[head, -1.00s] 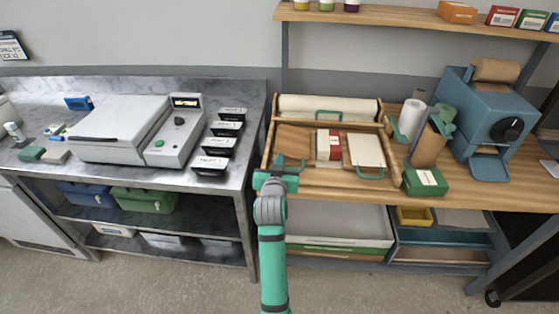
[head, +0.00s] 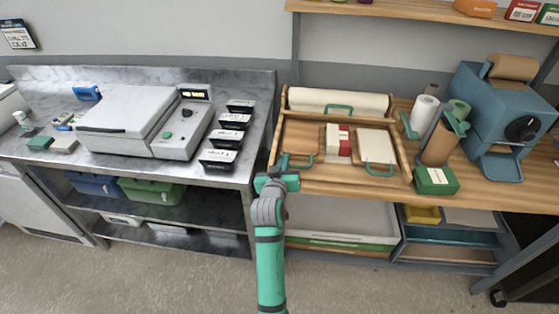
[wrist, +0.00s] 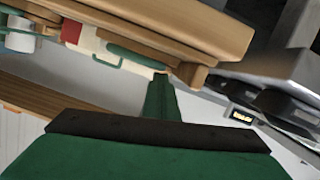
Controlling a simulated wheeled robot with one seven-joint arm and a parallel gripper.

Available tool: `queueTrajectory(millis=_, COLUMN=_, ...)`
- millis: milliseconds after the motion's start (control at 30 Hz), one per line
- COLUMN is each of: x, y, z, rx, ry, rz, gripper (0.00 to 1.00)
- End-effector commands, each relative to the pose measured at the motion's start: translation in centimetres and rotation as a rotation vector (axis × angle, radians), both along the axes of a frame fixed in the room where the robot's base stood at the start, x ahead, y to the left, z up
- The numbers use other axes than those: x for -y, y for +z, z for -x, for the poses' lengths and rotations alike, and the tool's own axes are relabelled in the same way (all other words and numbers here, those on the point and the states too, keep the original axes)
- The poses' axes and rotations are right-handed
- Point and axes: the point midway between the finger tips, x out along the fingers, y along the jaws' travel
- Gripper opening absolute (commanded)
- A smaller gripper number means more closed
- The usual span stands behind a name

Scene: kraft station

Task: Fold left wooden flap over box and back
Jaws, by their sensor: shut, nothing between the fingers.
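The left wooden flap (head: 302,138) is a brown panel lying flat in the left part of a wooden tray, with a green handle (head: 298,164) at its front edge. A red and white box (head: 338,143) sits just right of it, uncovered. A pale right flap (head: 377,146) with its own green handle lies right of the box. My gripper (head: 278,183) is shut and empty, in front of the tray's front left corner, apart from the handle. In the wrist view, the gripper (wrist: 160,98) points at the tray's wooden edge (wrist: 190,30).
A paper roll (head: 338,101) lies behind the flaps. A green box (head: 436,180) stands right of the tray, near upright rolls and a blue machine (head: 502,115). A steel bench (head: 120,160) with black trays (head: 219,158) is at left, across a gap.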

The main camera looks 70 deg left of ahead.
Motion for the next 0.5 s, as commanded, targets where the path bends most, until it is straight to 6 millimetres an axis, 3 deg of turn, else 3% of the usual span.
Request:
queueTrajectory(millis=267, x=0.0, y=-0.1, z=0.0, rx=-0.005, ry=0.000, rz=0.003, gripper=0.00)
queueTrajectory(millis=500, x=-0.2, y=2.6, z=0.2, rx=0.000, ry=-0.001, rz=-0.002, gripper=0.00)
